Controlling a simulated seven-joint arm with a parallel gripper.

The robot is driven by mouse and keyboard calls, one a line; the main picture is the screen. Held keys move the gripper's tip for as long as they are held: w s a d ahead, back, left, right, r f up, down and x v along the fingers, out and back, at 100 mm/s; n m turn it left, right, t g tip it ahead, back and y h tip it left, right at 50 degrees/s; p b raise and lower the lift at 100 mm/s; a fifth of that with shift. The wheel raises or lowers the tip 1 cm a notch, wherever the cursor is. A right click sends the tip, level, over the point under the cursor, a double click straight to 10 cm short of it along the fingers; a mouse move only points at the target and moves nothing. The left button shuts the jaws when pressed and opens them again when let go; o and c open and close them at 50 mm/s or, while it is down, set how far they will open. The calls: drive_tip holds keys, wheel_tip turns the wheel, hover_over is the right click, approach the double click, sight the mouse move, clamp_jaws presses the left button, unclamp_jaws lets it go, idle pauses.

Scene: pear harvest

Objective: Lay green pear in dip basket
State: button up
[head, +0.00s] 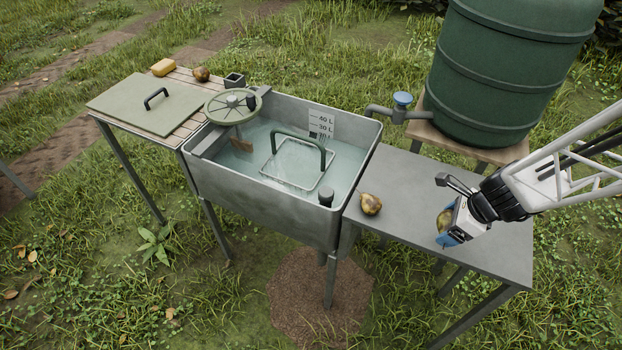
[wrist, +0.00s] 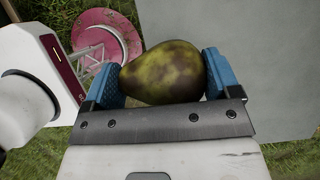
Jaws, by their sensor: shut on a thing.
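My gripper (head: 447,225) is over the right end of the grey side table, shut on a pear. In the wrist view the green pear (wrist: 165,72), mottled with brown, lies between the two blue finger pads. The pear also shows in part in the head view (head: 444,219). The dip basket (head: 297,173), a wire basket with a dark green arched handle, sits in the water of the metal sink, well to the left of my gripper. I see no pear in the basket.
Another yellow-brown pear (head: 371,204) lies on the grey table (head: 410,180) between my gripper and the sink (head: 262,207). A dark plug-like knob (head: 326,196) stands at the sink's near right corner. A tap (head: 402,101) and green barrel (head: 505,70) stand behind.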

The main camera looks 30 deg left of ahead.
drive_tip(key=shift+m, duration=0.5)
drive_tip(key=w+a, duration=0.2)
drive_tip(key=a, duration=0.1)
drive_tip(key=w+a, duration=0.2)
drive_tip(key=a, duration=0.1)
drive_tip(key=w+a, duration=0.3)
drive_tip(key=shift+w+a+f, duration=0.1)
drive_tip(key=shift+a, duration=0.05)
drive_tip(key=shift+m+t, duration=0.5)
drive_tip(key=shift+m, duration=0.1)
drive_tip(key=w+a, duration=0.2)
drive_tip(key=a, duration=0.2)
drive_tip(key=w+a, duration=0.1)
drive_tip(key=a, duration=0.4)
drive_tip(key=w+a, duration=0.2)
drive_tip(key=a, duration=0.2)
drive_tip(key=shift+w+a+f, duration=0.3)
drive_tip(key=shift+f, duration=0.1)
drive_tip(key=a+f+m, duration=0.2)
drive_tip(key=a, duration=2.4)
drive_tip(key=shift+w+a+f+t, duration=0.15)
drive_tip(key=shift+w+f+t, duration=0.05)
drive_tip(key=shift+w+t, duration=0.1)
wheel_tip(320, 180, down, 14)
